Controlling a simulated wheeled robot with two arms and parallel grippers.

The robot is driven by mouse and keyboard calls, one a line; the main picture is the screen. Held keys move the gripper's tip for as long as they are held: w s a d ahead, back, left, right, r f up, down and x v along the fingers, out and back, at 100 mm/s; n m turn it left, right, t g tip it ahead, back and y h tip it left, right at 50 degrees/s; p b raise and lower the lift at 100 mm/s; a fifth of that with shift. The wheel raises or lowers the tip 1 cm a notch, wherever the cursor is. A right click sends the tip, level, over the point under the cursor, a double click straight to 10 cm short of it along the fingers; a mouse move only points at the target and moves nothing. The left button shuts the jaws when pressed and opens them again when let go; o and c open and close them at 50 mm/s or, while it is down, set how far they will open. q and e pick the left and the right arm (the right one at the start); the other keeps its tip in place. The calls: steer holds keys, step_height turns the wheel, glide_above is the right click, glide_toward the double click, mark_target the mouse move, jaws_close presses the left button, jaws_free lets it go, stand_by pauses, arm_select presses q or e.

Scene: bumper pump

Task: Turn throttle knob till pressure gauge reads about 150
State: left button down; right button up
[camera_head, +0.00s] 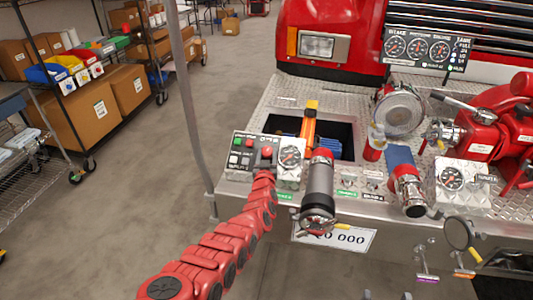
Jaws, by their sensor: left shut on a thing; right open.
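The control panel (241,152) stands at the front left of the truck's metal deck, with small red and green buttons on its face. The pressure gauge (290,155) is a white dial with a black rim at the panel's right side; its needle and numbers are too small to read. My red jointed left arm rises from the bottom left to this panel. My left gripper (265,173) is at the panel just left of the gauge, shut on what appears to be the red throttle knob (266,152). The fingertips are hard to make out. My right gripper is not in view.
A dark cylinder (320,188) stands close right of the gauge. An orange tool (309,127) leans over the deck opening. Shelves with boxes line the left; the floor between is clear.

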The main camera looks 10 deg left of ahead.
arm_select(q)
steer(key=shift+d, duration=0.2)
steer(key=shift+n+y, duration=0.3)
steer(key=shift+a+n+y, duration=0.1)
steer(key=shift+n+y, duration=0.2)
steer(key=shift+c, duration=1.3)
jaws_free()
